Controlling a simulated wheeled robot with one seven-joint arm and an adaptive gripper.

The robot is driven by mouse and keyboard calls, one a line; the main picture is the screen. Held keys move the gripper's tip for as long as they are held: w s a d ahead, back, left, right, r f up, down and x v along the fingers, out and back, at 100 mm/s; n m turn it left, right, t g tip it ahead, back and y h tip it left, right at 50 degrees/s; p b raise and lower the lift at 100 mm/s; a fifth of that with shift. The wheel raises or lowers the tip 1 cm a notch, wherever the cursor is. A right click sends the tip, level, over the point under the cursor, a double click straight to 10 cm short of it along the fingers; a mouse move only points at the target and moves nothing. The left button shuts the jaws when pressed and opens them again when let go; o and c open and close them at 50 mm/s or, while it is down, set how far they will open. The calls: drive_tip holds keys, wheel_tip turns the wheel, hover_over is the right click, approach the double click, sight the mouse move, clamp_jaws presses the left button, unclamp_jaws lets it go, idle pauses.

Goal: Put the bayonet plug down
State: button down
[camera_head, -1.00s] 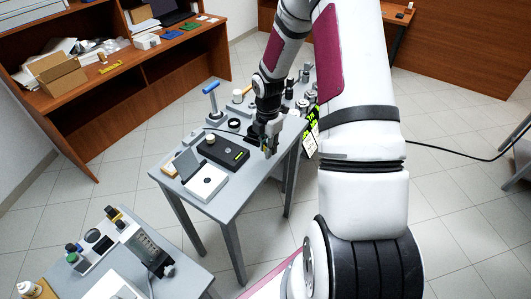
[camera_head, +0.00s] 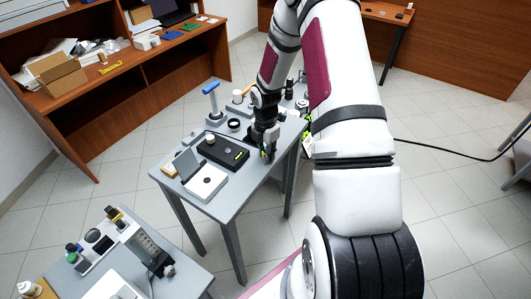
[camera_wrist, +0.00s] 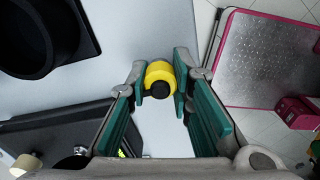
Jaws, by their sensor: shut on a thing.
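The bayonet plug (camera_wrist: 160,74) shows in the wrist view as a short yellow cylinder with a black end. My gripper (camera_wrist: 161,88) is shut on it, with the teal finger pads on either side. In the head view my gripper (camera_head: 267,154) is low over the right part of the grey table (camera_head: 232,192), near its edge. The plug is mostly hidden there by the fingers. I cannot tell whether the plug touches the table top.
A black box (camera_head: 222,151) lies just left of my gripper, with a white device (camera_head: 205,182) in front of it. A blue-handled stand (camera_head: 213,104) and a black ring (camera_head: 234,124) are farther back. Bare table shows close to the plug.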

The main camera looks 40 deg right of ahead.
drive_tip(key=shift+s+f, duration=0.15)
drive_tip(key=shift+f, duration=0.4)
drive_tip(key=c, duration=1.4)
unclamp_jaws()
drive_tip(key=shift+f, duration=0.15)
